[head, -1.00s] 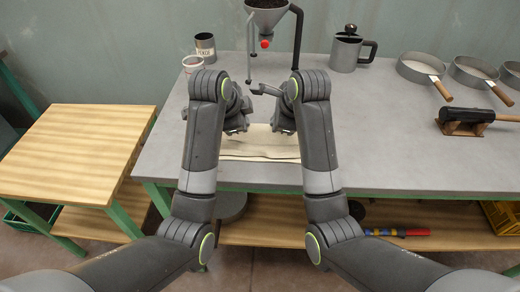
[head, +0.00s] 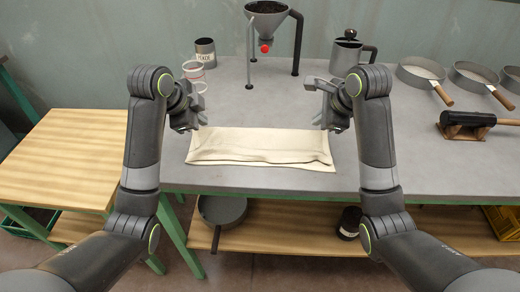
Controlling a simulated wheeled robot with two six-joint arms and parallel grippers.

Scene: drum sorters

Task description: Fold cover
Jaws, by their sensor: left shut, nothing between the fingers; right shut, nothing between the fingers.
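The cream cloth cover (head: 258,142) lies flat on the grey table near its front edge. It is a long rectangle with a layer edge and small wrinkles along its front side. My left gripper (head: 196,118) is above the table by the cover's back left corner, apart from the cloth. My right gripper (head: 318,105) is above the table by the cover's back right end, also apart from it. Both grippers are shut and empty. Their fingertips are partly hidden by the wrists.
Behind the cover stands a funnel (head: 266,22) on a stand with a red tip. A labelled tin (head: 205,52) and a white cup (head: 193,70) stand back left. A metal pot (head: 346,54) and several sieves (head: 420,76) are at right.

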